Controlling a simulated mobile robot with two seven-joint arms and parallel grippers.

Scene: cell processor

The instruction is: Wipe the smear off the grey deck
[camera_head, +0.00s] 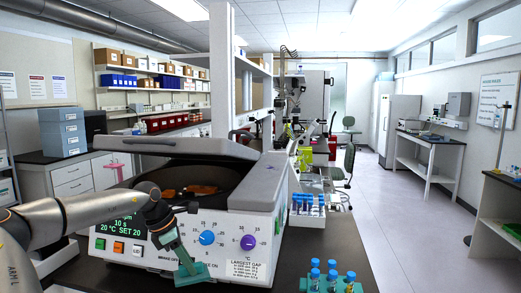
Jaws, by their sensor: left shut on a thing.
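My left gripper (168,236) comes in from the left and is shut on the handle of a green wiper-like tool (191,273). The tool hangs tilted in front of the machine's white control panel, its wide foot at the bottom. The machine's grey deck (254,186) lies behind and to the right of the gripper, around a dark open bowl (196,178) with orange-brown pieces inside. My right gripper is not in view.
The raised grey lid (180,148) stands over the back of the bowl. A blue knob (207,238) and a purple knob (248,242) stick out of the panel. Blue-capped tubes stand in a green rack (345,285) and a white rack (307,219) on the dark bench to the right.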

